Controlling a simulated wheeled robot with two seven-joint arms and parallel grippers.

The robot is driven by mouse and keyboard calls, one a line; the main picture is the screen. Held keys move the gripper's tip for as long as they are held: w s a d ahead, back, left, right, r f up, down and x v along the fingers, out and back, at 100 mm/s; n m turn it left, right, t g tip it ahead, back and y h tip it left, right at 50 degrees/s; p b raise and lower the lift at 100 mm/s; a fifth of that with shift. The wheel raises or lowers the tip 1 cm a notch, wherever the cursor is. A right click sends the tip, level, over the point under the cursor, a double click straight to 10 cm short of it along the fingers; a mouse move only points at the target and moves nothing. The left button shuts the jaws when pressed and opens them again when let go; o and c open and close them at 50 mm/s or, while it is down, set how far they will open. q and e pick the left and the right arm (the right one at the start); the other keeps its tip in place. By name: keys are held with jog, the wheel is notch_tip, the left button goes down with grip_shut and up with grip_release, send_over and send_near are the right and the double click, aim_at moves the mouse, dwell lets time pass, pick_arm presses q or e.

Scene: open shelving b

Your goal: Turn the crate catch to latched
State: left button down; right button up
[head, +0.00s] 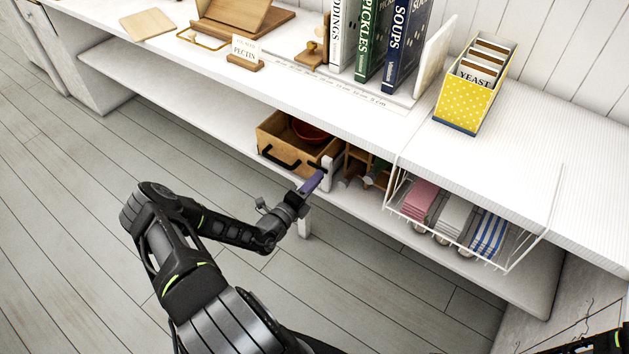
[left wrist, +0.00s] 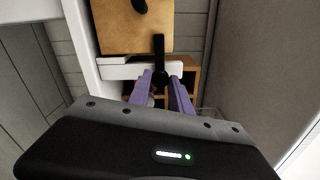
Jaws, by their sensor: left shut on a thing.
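The wooden crate (head: 268,134) sits on the lower shelf, with a black handle on its front; its wooden face (left wrist: 150,28) fills the top of the left wrist view. The catch is a black lever (left wrist: 159,48) beside a white block (left wrist: 122,71) at the crate's edge. My left gripper (head: 316,181) has purple fingers and is at the crate's right front corner. In the left wrist view the fingers (left wrist: 167,88) are on either side of the lever's lower part, shut on it. The lever's upper end sticks out beyond them, over the wood. My right gripper is not in view.
A small wooden rack (head: 354,163) stands right of the crate. A white wire basket (head: 398,203) with folded cloths hangs further right. Above is the white counter (head: 345,108) with books and a yellow box (head: 470,92). The floor in front is clear.

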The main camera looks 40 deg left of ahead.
pick_arm(q)
jog(key=c, duration=1.2)
grip_release()
jog(key=s, duration=0.8)
